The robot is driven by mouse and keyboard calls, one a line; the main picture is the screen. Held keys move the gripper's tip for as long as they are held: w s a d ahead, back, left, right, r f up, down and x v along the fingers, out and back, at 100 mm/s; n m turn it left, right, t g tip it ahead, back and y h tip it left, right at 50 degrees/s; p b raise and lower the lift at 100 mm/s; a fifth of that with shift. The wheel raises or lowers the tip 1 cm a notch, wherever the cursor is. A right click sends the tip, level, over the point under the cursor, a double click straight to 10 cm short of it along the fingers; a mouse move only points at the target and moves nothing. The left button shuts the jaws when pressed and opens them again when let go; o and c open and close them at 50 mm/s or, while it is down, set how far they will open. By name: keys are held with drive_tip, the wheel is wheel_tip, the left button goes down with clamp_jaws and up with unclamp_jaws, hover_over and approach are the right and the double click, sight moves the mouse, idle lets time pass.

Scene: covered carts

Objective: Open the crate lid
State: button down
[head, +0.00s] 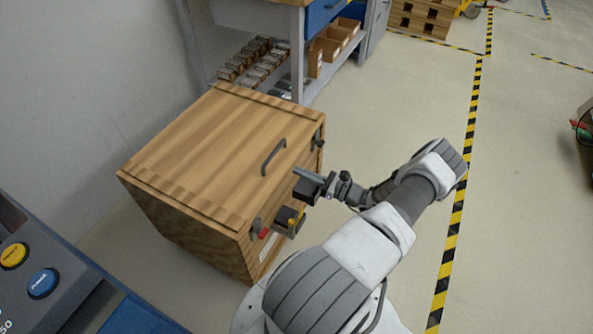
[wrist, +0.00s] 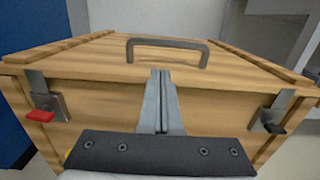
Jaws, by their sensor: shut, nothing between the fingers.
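The wooden crate (head: 190,225) has its plank lid (head: 200,150) down flat and closed. A grey bar handle (head: 273,157) stands on the lid near its front edge; it also shows in the wrist view (wrist: 167,43). A latch with a red tab (wrist: 40,112) is at the front left, and one with a black tab (wrist: 272,117) at the front right. I cannot tell whether they are fastened. My gripper (head: 297,172) is shut and empty, at the crate's front near lid height. In the wrist view its fingers (wrist: 161,78) point toward the handle, apart from it.
A small dark box with a yellow part (head: 289,219) is on the crate's front, below my gripper. A shelf unit (head: 325,75) with bins stands behind the crate, and a wall (head: 80,100) is on the left.

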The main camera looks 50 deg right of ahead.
sight(281, 166)
drive_tip(key=b+x, duration=0.1)
drive_tip(key=x, duration=0.7)
